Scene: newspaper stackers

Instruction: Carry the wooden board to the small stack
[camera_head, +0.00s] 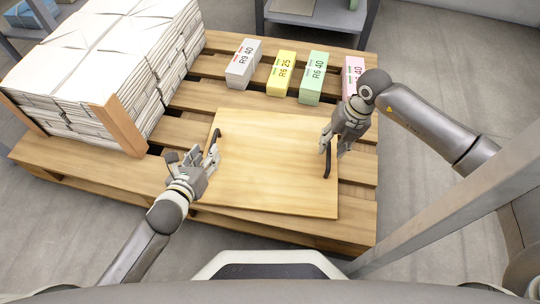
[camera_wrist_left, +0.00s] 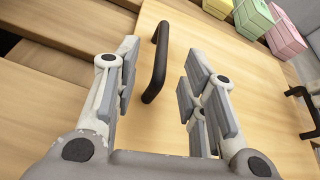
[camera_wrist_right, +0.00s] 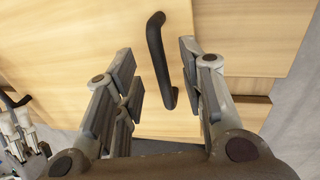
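The wooden board (camera_head: 268,165) lies flat on the front part of the wooden pallet, with a black handle near each side. My left gripper (camera_head: 208,163) is open at the board's left handle (camera_head: 215,140). In the left wrist view the left handle (camera_wrist_left: 157,62) stands between and just beyond the open fingers (camera_wrist_left: 158,85), apart from them. My right gripper (camera_head: 333,145) is open at the right handle (camera_head: 327,160). In the right wrist view that handle (camera_wrist_right: 160,60) lies between the open fingers (camera_wrist_right: 162,85); contact cannot be told.
A tall newspaper stack (camera_head: 95,70) with wooden corner boards stands on the pallet (camera_head: 90,180) at left. Small grey (camera_head: 243,65), yellow (camera_head: 281,75), green (camera_head: 312,78) and pink (camera_head: 352,78) labelled blocks stand along the back. A metal post (camera_head: 450,215) crosses the right side.

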